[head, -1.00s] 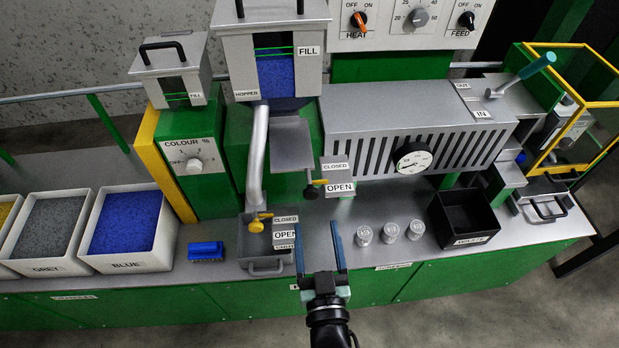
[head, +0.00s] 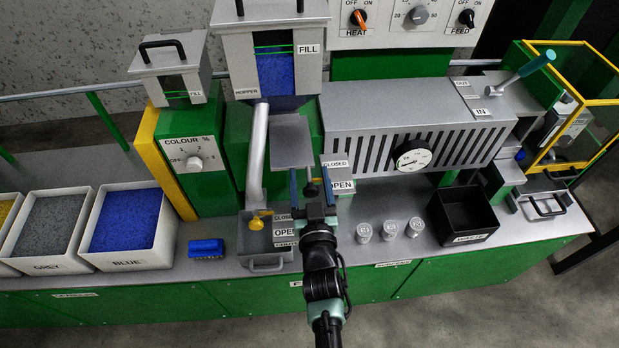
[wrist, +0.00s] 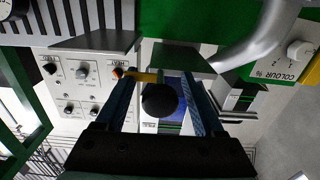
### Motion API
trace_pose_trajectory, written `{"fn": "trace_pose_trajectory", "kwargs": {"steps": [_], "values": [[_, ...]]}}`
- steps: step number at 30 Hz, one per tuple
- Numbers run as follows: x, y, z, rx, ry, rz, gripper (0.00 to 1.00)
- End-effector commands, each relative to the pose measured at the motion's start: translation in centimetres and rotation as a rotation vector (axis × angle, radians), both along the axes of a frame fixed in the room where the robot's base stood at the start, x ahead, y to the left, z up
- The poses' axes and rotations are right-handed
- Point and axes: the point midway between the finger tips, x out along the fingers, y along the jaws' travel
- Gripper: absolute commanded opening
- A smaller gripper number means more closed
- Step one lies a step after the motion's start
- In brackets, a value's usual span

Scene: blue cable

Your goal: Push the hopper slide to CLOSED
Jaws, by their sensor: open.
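The hopper slide is a grey plate (head: 291,140) under the hopper, with a black ball knob (head: 312,188) at its front end. The knob sits level with the OPEN label (head: 341,186), below the CLOSED label (head: 335,164). My gripper (head: 310,178) is open, with its blue fingers on either side of the knob. In the wrist view the knob (wrist: 159,100) shows between the fingers (wrist: 161,90), with gaps on both sides. A yellow pointer (wrist: 146,77) shows behind it there; my gripper hides it in the head view.
The hopper (head: 276,70) holds blue granules. A grey pipe (head: 257,150) runs down left of the slide to a yellow-handled lower box (head: 262,240). Several small clear jars (head: 389,230) and a black bin (head: 464,213) stand to the right. The barrel housing (head: 420,120) is close on the right.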

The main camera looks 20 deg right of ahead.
Motion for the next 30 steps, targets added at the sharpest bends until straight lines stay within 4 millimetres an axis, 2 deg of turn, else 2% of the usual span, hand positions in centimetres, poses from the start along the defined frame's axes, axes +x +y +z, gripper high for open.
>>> {"fn": "trace_pose_trajectory", "kwargs": {"steps": [6,15,18,30], "values": [[0.00,0.01,-0.01,0.000,0.000,0.000,0.68],[-0.02,0.01,-0.01,0.001,0.000,0.000,0.14],[-0.03,0.01,-0.01,0.001,0.000,0.000,0.00],[-0.04,0.01,-0.03,0.001,0.001,0.000,0.00]]}}
